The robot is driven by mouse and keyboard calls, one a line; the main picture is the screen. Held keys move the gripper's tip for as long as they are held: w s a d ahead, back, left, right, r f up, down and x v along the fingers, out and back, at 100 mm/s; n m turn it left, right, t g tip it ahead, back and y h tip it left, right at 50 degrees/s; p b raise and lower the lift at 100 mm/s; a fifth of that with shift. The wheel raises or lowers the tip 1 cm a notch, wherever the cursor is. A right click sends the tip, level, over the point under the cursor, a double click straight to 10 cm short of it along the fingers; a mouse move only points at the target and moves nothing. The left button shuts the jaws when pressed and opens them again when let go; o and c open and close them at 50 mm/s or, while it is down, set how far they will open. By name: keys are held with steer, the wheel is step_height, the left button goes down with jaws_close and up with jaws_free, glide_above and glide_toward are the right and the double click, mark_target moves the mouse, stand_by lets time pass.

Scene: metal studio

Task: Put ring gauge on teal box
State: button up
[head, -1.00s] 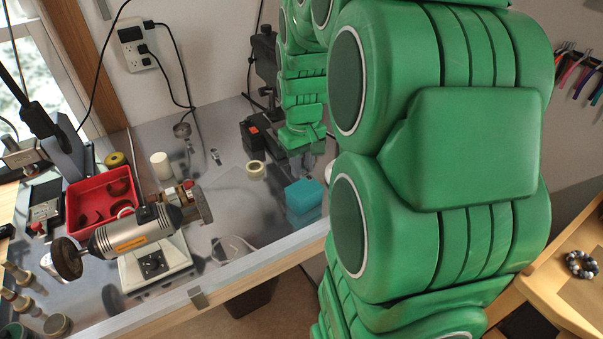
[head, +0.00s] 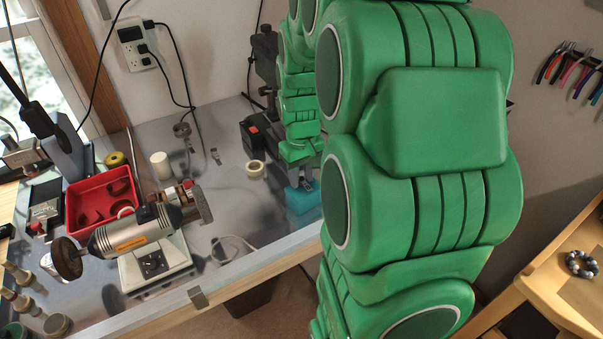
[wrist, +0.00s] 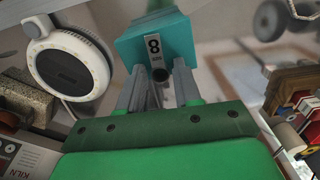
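The teal box (head: 303,201) is on the metal bench near its front edge, partly behind my arm in the head view. The ring is small and mostly hidden.
A bench grinder (head: 135,235) and red tray (head: 100,198) stand further left. The bench's front edge (head: 265,272) runs close to the box.

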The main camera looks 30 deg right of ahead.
steer(key=shift+o, duration=1.2)
steer(key=shift+r, duration=0.1)
step_height(320, 180, up, 11)
steer(key=s+a+f+g, duration=0.1)
steer(key=s+a, duration=0.6)
steer(key=s, duration=0.5)
steer(key=s+a+f, duration=0.1)
steer(key=s+a, duration=0.7)
steer(key=s, duration=0.5)
steer(key=shift+a+g, duration=0.2)
steer(key=shift+g, duration=0.2)
